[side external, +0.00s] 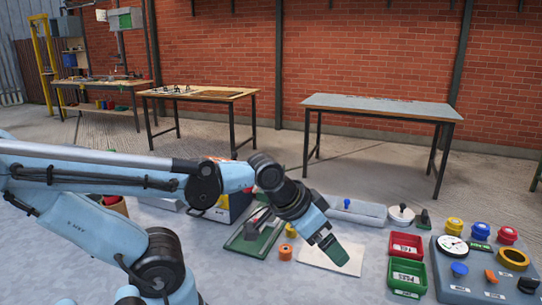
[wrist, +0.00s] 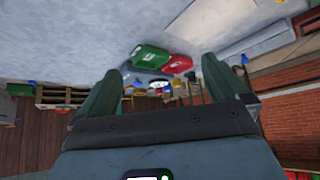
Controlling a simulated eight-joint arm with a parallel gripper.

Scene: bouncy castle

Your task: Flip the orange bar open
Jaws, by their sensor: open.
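A small orange bar-like piece (side external: 491,276) sits on the grey control panel (side external: 450,285) at the right of the side view. It is small there, and I cannot make out its hinge or how far it is tilted. My gripper (side external: 336,252) points down over the white sheet, left of the bins and well apart from the panel. In the wrist view my gripper (wrist: 162,66) shows two dark green fingers spread wide with nothing between them. I cannot pick out the orange piece in the wrist view.
Red (side external: 405,246) and green (side external: 407,278) bins stand between my gripper and the panel. Coloured knobs and a round gauge (side external: 452,246) crowd the panel. The green bin (wrist: 150,57) also shows in the wrist view.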

